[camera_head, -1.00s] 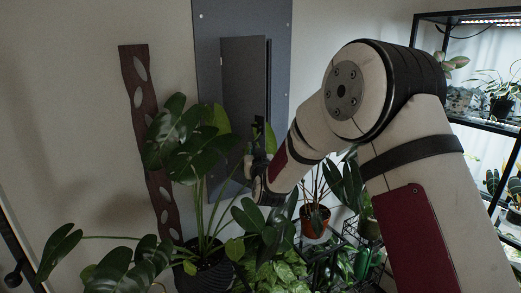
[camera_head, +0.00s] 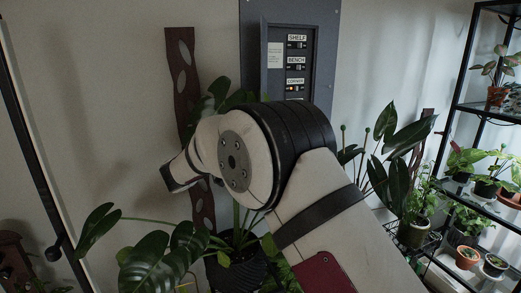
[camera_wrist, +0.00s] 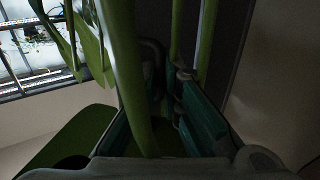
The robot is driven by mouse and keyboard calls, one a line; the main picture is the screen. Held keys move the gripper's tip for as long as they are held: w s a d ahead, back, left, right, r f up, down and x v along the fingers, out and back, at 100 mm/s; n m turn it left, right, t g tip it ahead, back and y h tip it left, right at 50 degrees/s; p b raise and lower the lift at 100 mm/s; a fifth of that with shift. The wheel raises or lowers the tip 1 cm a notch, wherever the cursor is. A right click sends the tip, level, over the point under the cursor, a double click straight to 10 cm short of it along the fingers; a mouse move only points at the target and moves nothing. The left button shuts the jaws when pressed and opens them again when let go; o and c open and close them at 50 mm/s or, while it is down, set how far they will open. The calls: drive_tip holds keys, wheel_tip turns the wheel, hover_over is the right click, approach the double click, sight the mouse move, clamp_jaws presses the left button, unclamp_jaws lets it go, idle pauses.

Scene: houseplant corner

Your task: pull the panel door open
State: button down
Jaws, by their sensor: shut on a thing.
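The grey wall panel (camera_head: 325,55) shows at the top centre of the head view. Its door (camera_head: 264,55) stands open, swung to the left and seen nearly edge-on, and labelled switches (camera_head: 296,60) show inside. My arm hides my gripper and the door handle in the head view. In the wrist view my gripper (camera_wrist: 162,85) has its teal-padded fingers closed around a dark handle-like bar (camera_wrist: 153,52), partly hidden by green stems. The dark door face (camera_wrist: 215,45) lies just beyond the fingers.
A potted monstera (camera_head: 235,265) stands below the panel, and its stems (camera_wrist: 125,60) cross close before my wrist camera. A dark perforated board (camera_head: 180,75) hangs left of the panel. A plant shelf (camera_head: 485,110) stands at the right.

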drive_tip(key=shift+w+a+r+b, duration=0.2)
drive_tip(key=shift+w+a+b, duration=0.3)
drive_tip(key=shift+r, duration=0.1)
drive_tip(key=c, duration=1.8)
unclamp_jaws()
drive_tip(key=shift+w+d, duration=0.1)
drive_tip(key=shift+o, duration=0.2)
drive_tip(key=shift+a+f, duration=0.2)
drive_tip(key=v, duration=1.2)
